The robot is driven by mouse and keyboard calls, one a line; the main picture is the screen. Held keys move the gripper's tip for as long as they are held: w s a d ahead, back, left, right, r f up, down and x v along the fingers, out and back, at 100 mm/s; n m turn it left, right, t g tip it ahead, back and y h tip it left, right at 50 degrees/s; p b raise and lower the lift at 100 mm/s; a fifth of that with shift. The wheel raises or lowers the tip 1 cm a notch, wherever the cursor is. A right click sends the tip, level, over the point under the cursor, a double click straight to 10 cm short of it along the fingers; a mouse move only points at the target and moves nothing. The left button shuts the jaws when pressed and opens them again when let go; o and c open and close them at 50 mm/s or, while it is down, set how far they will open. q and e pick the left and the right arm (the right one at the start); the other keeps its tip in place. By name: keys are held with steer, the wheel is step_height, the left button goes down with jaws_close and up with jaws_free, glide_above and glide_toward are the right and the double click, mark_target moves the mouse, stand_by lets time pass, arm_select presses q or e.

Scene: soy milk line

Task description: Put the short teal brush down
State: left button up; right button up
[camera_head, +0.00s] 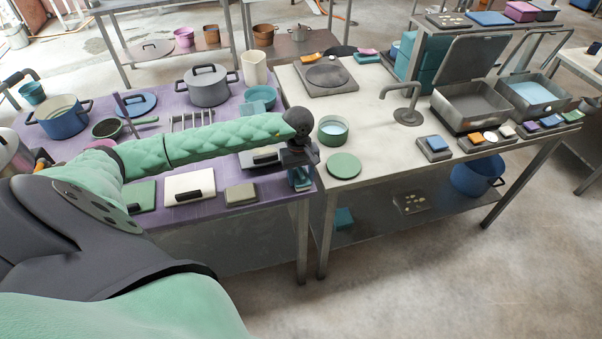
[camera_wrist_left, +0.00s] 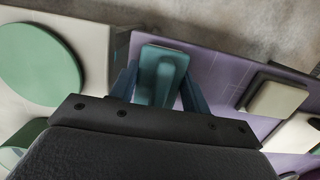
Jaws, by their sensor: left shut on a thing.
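My left gripper (camera_head: 301,181) is over the front right corner of the purple table, beside the white table. In the left wrist view its two blue fingers (camera_wrist_left: 162,90) stand either side of the short teal brush (camera_wrist_left: 164,62) and are shut on it. The brush shows as a teal block with a rounded handle part. In the head view only a small teal bit of it shows under the gripper. I cannot tell whether it touches the tabletop. My right gripper is in neither view.
The purple table (camera_head: 225,211) holds a white board (camera_head: 187,182), a beige block (camera_head: 241,194), pots and bowls. The white table (camera_head: 390,140) holds a green disc (camera_head: 344,166), a teal-rimmed pot (camera_head: 333,130) and a tap (camera_head: 407,114). A narrow gap separates the tables.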

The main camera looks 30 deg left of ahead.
arm_select(q)
steer(key=shift+f, duration=0.1)
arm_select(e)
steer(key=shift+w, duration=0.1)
arm_select(q)
steer(key=shift+b, duration=0.3)
steer(key=o, duration=0.9)
steer(key=shift+r, duration=0.35)
steer(key=shift+w+a+r, duration=0.1)
steer(key=shift+w+r, duration=0.05)
steer(key=shift+r, duration=0.3)
steer(key=r+b, duration=0.1)
steer(key=r, duration=0.2)
steer(key=r+b, duration=0.2)
steer(key=r, duration=0.1)
steer(key=a+r+b, duration=0.1)
steer(key=r+b, duration=0.1)
steer(key=r, duration=0.1)
steer(key=shift+w+r, duration=0.25)
steer(key=shift+w, duration=0.15)
steer(key=shift+a+r, duration=0.1)
steer(key=shift+r, duration=0.4)
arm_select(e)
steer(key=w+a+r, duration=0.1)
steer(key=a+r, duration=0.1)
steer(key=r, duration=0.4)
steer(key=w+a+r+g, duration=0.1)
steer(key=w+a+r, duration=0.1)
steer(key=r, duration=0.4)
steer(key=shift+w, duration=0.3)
